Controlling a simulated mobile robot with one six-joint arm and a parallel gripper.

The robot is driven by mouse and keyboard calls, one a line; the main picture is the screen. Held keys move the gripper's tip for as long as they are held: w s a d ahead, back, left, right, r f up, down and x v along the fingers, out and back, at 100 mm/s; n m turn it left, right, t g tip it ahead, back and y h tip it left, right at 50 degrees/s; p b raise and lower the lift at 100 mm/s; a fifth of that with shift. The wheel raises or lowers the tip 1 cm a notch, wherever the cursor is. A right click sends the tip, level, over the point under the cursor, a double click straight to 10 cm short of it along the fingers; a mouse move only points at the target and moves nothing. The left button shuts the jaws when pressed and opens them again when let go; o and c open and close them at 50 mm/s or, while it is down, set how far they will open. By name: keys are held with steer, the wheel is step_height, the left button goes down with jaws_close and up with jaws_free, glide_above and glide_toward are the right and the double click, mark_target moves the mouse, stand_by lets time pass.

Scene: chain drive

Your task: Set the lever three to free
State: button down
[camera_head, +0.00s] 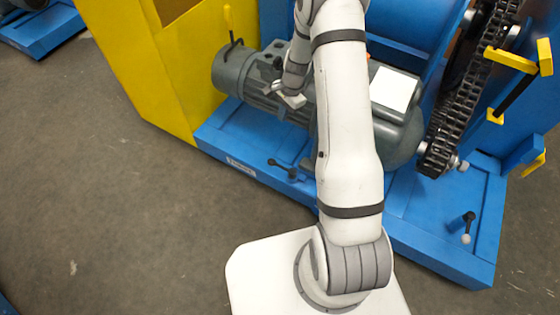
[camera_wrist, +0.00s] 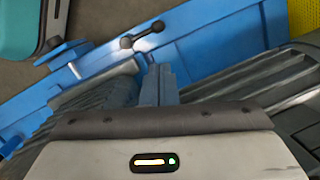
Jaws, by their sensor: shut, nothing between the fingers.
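Small dark levers show, but I cannot read which is number three. One dark lever with ball ends (camera_head: 282,167) sits on the front edge of the blue base (camera_head: 225,141), beside a white label. A dark lever, likely the same one, shows in the wrist view (camera_wrist: 142,35), beyond my fingertips and apart from them. Another lever with a pale knob (camera_head: 467,228) stands at the right end of the base. A yellow-handled lever (camera_head: 228,22) rises by the grey motor. My gripper (camera_wrist: 158,70) is shut and empty above the motor; its fingers are mostly hidden in the head view.
The grey motor (camera_head: 240,72) lies close under my gripper. A yellow housing (camera_head: 185,75) stands at the left. A chain (camera_head: 465,85) and yellow-capped brackets (camera_head: 512,61) are at the right. The floor (camera_head: 120,215) in front is clear.

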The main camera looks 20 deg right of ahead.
mark_target(282, 168)
steer(key=f+m+b, duration=0.1)
steer(key=f+b, duration=0.1)
steer(key=f, duration=0.6)
steer(key=f+m+b, duration=0.1)
steer(key=f+b, duration=0.1)
steer(key=f, duration=0.7)
steer(key=a+f+m+b, duration=0.1)
steer(key=f+b, duration=0.1)
steer(key=f, duration=0.6)
steer(key=shift+w+f+b, duration=0.1)
steer(key=shift+f+b, duration=0.05)
steer(key=shift+b, duration=0.2)
steer(key=shift+g, duration=0.3)
